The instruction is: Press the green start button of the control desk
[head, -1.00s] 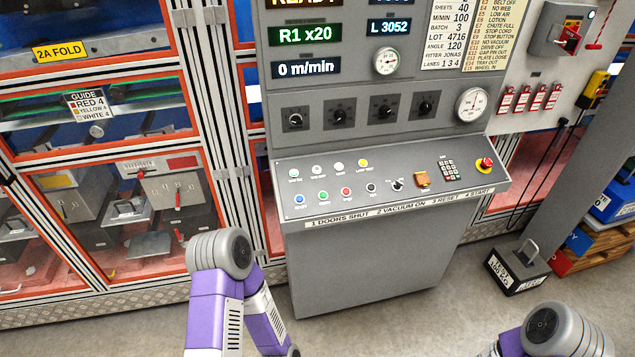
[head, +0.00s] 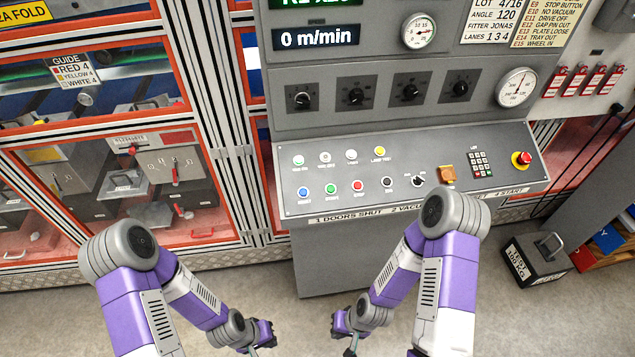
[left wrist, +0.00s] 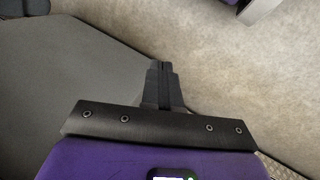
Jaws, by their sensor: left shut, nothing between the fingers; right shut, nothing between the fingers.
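The green start button (head: 330,189) is in the lower row on the sloped top of the grey control desk (head: 400,150), between a blue and a red button. My left gripper (head: 256,350) hangs low in front of the desk, below the panel and apart from it, near the bottom edge of the head view. In the left wrist view its fingers (left wrist: 160,68) are together with nothing between them, over the floor and a grey surface. My right gripper (head: 349,352) is also low in front of the desk, to the right of the left one, shut and empty.
A red emergency knob (head: 521,158), a keypad (head: 481,164) and an orange switch (head: 447,174) sit on the panel's right side. A dark weight block (head: 537,262) stands on the floor at right. Red-framed guarded machine bays (head: 130,150) stand at left.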

